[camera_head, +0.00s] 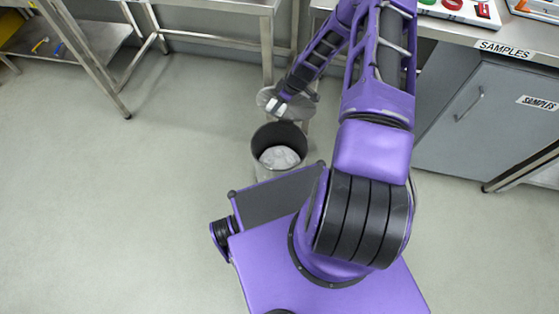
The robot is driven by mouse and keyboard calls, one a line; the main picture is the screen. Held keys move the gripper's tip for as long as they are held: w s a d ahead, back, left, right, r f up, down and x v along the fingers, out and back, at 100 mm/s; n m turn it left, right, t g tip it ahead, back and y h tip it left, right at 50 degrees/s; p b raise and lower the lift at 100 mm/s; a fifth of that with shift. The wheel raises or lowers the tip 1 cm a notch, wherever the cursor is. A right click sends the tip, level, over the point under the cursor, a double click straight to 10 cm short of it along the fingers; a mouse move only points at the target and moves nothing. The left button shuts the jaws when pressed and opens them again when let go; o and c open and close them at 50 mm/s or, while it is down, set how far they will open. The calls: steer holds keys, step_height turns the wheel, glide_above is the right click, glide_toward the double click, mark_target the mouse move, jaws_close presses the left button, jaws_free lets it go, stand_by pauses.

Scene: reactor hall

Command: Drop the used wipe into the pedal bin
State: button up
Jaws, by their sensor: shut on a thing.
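The pedal bin (258,147) is a dark-rimmed, grey round bin on the floor in front of my base. Its round grey lid (307,112) stands raised at the back, so the mouth is open. A crumpled whitish mass lies inside. My gripper (271,109) is above the bin's far rim, in front of the lid. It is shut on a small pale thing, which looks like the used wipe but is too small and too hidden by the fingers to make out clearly.
A steel table (215,7) stands behind the bin, its legs close to the lid. At the right is a counter with a grey cabinet (480,115), a SAMPLES label and small coloured items on top. A low shelf (75,42) is at far left. The left floor is clear.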

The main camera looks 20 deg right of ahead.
step_height(320, 180, down, 17)
steer(key=s+d+n+b, duration=0.1)
steer(key=d+b, duration=0.1)
steer(key=b, duration=0.2)
steer(key=shift+s+b, duration=0.15)
steer(key=shift+b, duration=0.2)
steer(key=o, duration=1.4)
steer(key=shift+r, duration=0.1)
steer(key=p+v, duration=0.2)
steer(key=v, duration=1.5)
steer(key=shift+w+d+r+p, duration=0.2)
steer(key=shift+d+p, duration=0.1)
steer(key=shift+p, duration=0.1)
